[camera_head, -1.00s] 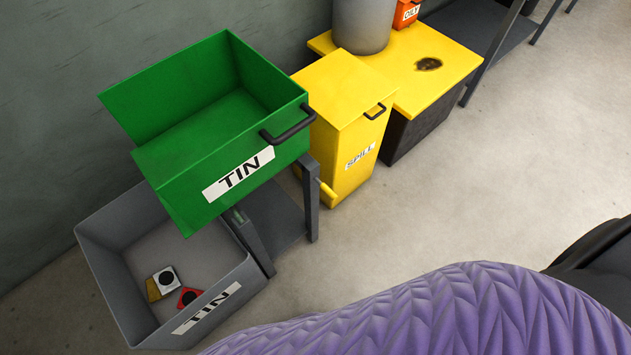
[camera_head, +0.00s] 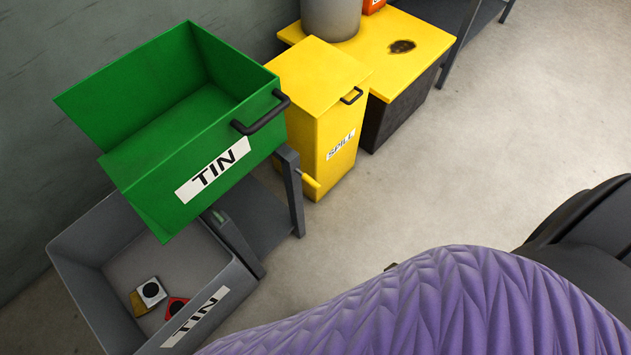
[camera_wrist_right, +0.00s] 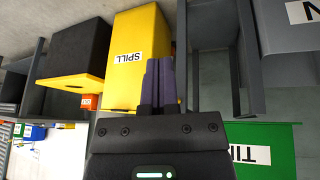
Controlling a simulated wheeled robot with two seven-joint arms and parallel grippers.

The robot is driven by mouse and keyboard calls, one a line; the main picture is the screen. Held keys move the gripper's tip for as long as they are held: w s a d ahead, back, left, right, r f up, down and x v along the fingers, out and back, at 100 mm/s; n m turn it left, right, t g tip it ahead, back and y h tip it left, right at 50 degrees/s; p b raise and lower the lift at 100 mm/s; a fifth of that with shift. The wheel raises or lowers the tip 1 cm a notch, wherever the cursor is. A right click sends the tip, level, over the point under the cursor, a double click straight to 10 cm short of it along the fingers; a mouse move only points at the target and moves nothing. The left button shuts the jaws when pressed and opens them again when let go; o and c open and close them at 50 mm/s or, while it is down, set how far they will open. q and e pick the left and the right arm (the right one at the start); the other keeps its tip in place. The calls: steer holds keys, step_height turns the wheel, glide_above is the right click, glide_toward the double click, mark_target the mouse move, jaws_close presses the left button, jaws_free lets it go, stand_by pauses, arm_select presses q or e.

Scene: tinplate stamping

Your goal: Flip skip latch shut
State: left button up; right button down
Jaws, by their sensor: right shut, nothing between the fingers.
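The green skip (camera_head: 160,160) with a TIN label and black handle sits on a dark grey stand (camera_head: 265,215) in the head view; part of it shows in the wrist view (camera_wrist_right: 280,135). A short yellow lever (camera_head: 309,180) sticks out at the stand's leg, beside the yellow bin; it may be the latch. I cannot make it out in the wrist view. My right gripper (camera_wrist_right: 160,65) is shut and empty in the wrist view, its fingers seen against the SPILL bin and the stand. My left gripper is out of view.
A grey TIN bin (camera_head: 75,250) holding a few small pieces stands below the skip. The yellow SPILL bin (camera_head: 345,110) and a yellow-topped box (camera_head: 425,30) stand along the wall. Open floor (camera_head: 480,160) lies to the right. My purple-sleeved arm covers the lower right.

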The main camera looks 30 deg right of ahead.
steer(key=w+d+t+b, duration=0.3)
steer(key=w+d, duration=0.1)
steer(key=w, duration=0.4)
step_height(320, 180, up, 3)
steer(key=n+t+y+b, duration=0.1)
steer(key=t+y+b, duration=0.55)
steer(key=b, duration=1.25)
glide_above(318, 184)
steer(key=d, duration=0.1)
steer(key=f, duration=0.1)
steer(key=b, duration=0.1)
steer(key=f+b, duration=0.1)
steer(key=shift+a+f+g+y, duration=0.3)
steer(key=shift+g+y, duration=0.05)
steer(key=shift+a+f, duration=0.1)
steer(key=shift+f, duration=0.4)
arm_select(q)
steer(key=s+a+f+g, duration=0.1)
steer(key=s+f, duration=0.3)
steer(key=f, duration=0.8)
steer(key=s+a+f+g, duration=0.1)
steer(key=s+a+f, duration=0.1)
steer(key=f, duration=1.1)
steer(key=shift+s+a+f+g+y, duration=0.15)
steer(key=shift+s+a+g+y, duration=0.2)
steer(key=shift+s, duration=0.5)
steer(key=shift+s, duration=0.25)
